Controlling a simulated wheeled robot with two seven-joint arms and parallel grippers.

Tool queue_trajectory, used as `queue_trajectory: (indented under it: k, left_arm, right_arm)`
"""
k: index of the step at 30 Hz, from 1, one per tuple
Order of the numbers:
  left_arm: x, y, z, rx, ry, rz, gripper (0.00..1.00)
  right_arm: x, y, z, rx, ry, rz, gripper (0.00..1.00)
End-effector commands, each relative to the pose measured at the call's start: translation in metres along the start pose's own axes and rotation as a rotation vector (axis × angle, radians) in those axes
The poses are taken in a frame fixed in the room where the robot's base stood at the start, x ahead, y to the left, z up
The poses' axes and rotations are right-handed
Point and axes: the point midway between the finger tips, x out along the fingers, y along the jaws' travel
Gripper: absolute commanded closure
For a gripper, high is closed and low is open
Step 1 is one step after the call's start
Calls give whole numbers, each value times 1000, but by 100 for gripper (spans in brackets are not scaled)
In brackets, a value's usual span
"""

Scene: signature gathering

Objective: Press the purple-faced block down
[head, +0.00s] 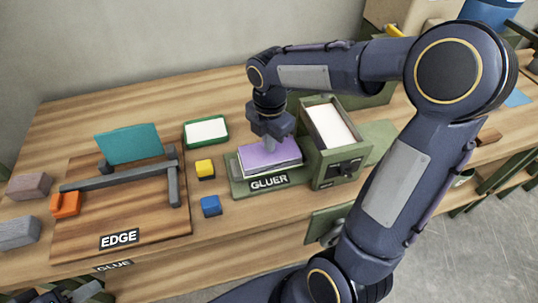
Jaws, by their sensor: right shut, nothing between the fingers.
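The purple-faced block (284,156) sits on the green base labelled GLUER (247,190), near the middle of the table. Its top face is purple and pale layers show below it. My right gripper (269,145) comes down from above with its fingers shut and empty. Its fingertips are at the block's purple top, near the back left; I cannot tell whether they touch. Part of what seems to be my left gripper (68,292) shows at the bottom left corner, mostly cut off.
A green box with a white top (329,127) stands right of the block. A yellow cube (205,169), a blue cube (211,206) and a green tray (190,135) lie to its left. The EDGE board (75,245) with dark bars and a teal piece (128,144) is farther left.

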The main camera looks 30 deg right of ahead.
Motion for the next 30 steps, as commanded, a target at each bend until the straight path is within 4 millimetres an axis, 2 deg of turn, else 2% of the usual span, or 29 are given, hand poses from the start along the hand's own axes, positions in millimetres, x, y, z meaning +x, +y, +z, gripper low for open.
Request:
queue_trajectory:
  k: [15, 30]
  left_arm:
    - [7, -3, 3, 0, 0, 0, 64]
    - [6, -3, 3, 0, 0, 0, 64]
  right_arm:
    - [12, 0, 0, 0, 0, -1, 100]
    - [11, 0, 0, 0, 0, -1, 100]
